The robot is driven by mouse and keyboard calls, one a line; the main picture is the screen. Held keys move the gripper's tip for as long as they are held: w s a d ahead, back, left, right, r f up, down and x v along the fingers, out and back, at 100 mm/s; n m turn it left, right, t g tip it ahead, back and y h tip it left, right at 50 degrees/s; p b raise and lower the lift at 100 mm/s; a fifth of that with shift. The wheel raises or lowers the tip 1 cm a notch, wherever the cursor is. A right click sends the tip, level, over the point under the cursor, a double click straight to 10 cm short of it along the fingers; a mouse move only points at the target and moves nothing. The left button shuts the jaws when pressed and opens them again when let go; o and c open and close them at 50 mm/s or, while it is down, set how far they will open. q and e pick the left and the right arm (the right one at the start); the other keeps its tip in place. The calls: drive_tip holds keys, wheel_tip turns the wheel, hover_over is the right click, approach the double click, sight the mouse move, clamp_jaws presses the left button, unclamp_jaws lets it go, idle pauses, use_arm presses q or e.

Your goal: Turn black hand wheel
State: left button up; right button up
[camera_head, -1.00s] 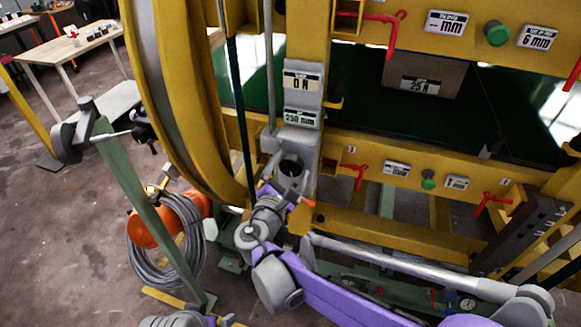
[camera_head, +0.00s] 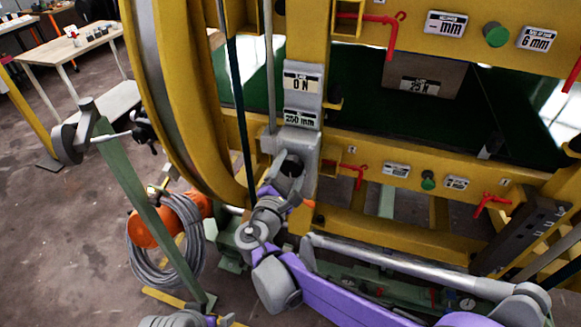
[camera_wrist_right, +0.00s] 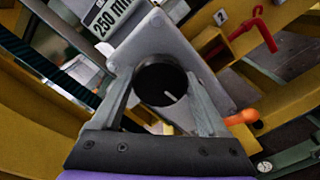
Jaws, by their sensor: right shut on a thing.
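The black hand wheel (camera_wrist_right: 162,80) sits on a grey housing below the "250 mm" label, with a white mark on its face. It also shows in the head view (camera_head: 291,167), partly covered by my gripper. My right gripper (camera_wrist_right: 160,92) has one finger on each side of the wheel and is shut on it. In the head view my right gripper (camera_head: 284,184) reaches up to the wheel from below. My left gripper is not clearly in view.
Yellow frame beams and a large yellow ring (camera_head: 180,110) surround the spot. A red lever (camera_head: 358,172) is right of the wheel. An orange handle (camera_wrist_right: 242,117) is close to my right finger. A green post (camera_head: 150,215) stands at left.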

drive_tip(key=m+p, duration=0.1)
drive_tip(key=m, duration=0.4)
drive_tip(key=shift+m+p, duration=0.35)
drive_tip(key=shift+m, duration=2.05)
drive_tip(key=o, duration=1.3)
drive_tip(key=shift+c, duration=0.2)
drive_tip(key=v, duration=1.1)
drive_tip(key=shift+w+d, duration=0.1)
